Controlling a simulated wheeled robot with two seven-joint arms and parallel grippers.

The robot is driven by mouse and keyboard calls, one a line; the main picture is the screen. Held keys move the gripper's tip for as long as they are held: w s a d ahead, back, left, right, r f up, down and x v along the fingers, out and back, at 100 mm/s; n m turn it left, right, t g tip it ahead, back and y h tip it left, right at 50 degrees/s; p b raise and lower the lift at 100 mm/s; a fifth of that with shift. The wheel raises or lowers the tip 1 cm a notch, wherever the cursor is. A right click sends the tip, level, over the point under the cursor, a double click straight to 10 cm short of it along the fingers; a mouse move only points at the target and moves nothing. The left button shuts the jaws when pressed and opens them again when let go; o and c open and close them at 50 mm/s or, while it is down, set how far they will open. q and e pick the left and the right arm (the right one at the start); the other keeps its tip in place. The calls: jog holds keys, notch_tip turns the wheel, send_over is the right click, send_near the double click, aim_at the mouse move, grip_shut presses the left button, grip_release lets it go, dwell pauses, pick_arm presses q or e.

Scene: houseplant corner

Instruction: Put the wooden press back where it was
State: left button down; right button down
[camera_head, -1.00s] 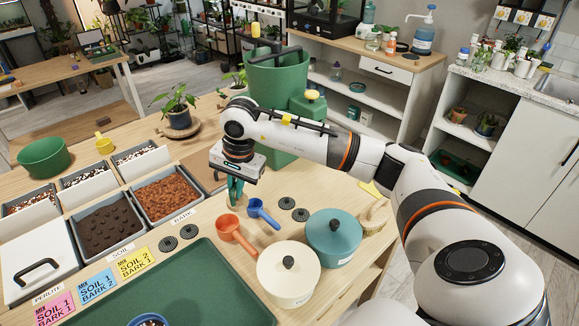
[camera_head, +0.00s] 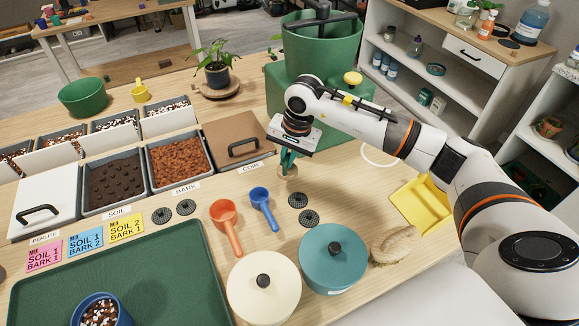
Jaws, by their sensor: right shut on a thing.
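My right gripper (camera_head: 288,157) has green fingers that point down. It is shut on the wooden press (camera_head: 288,171), a small tan round piece that shows just below the fingertips. Most of the press is hidden by the fingers. It is over the table behind the blue scoop (camera_head: 263,207), to the right of the brown lid marked coir. I cannot tell whether the press touches the table. My left gripper is out of view.
Near it are an orange scoop (camera_head: 226,222), dark perforated discs (camera_head: 298,200), a teal pot (camera_head: 333,258), a cream pot (camera_head: 262,290), a brush (camera_head: 394,244) and a yellow dustpan (camera_head: 425,203). A green machine (camera_head: 320,45) stands behind. Soil bins line the left; a green tray (camera_head: 120,270) lies in front.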

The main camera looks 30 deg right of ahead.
aim_at(296, 169)
notch_tip(296, 169, down, 4)
jog(key=shift+d+f+p, duration=0.1)
jog(key=shift+p, duration=0.3)
jog(key=shift+f, duration=0.1)
jog(key=c, duration=1.5)
grip_release()
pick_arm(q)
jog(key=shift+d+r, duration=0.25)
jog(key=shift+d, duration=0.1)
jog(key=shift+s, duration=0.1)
